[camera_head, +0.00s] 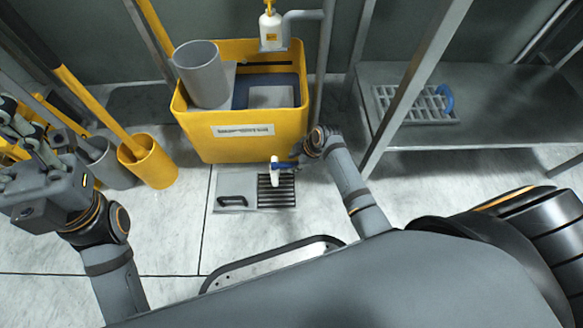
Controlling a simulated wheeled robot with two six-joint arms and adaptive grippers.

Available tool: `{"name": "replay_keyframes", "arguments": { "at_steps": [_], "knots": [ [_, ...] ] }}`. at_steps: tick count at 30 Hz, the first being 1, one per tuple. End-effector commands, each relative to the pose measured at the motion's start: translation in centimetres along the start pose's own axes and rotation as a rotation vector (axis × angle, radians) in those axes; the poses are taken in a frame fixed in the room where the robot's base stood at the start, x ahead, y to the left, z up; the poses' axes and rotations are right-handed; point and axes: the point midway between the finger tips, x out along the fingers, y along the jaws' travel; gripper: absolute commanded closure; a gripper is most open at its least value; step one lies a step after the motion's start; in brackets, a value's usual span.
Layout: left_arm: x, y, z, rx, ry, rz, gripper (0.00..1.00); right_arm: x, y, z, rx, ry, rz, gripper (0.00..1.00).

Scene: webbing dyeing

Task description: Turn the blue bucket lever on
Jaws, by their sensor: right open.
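A yellow bucket (212,145) with a printed label stands on the floor in the middle of the head view. A small blue lever (287,166) sits low on its front right, beside a white spout (275,172). My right gripper (301,154) is open, right beside the lever's right end. The gripper is small and foreshortened here, so I cannot tell whether it touches the lever. My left gripper (22,140) is at the left edge, away from the bucket, partly cut off; its finger opening is unclear.
A grey cylinder (201,72) stands in the bucket, with a white dispenser (271,28) behind. A floor drain plate (233,190) lies below the spout. A yellow tube (150,165) stands left. A metal bench (480,130) with a grate (410,104) is right.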

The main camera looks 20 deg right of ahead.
Motion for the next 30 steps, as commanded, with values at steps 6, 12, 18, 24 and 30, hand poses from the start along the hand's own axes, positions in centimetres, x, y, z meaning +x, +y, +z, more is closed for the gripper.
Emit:
{"name": "replay_keyframes", "arguments": {
  "at_steps": [6, 12, 18, 24, 30],
  "knots": [
    [-1.7, 0.4, 0.2, 0.006, -0.004, 0.009, 0.60, 2.3, 0.0, 0.0, 0.000, 0.000, 0.001, 0.60],
    [-1.6, 0.4, 0.2, 0.006, -0.005, 0.010, 0.60, 2.3, 0.1, 0.0, 0.000, 0.000, 0.001, 0.60],
    [-1.6, 0.4, 0.2, 0.006, -0.005, 0.010, 0.60, 2.2, 0.1, 0.0, 0.000, 0.000, 0.001, 0.77],
    [-1.6, 0.4, 0.2, 0.006, -0.006, 0.010, 0.60, 2.2, 0.0, 0.0, 0.000, 0.000, 0.001, 1.00],
    [-1.6, 0.4, 0.2, 0.006, -0.006, 0.009, 0.60, 2.2, 0.0, 0.0, 0.000, 0.000, 0.001, 1.00]
  ]
}}
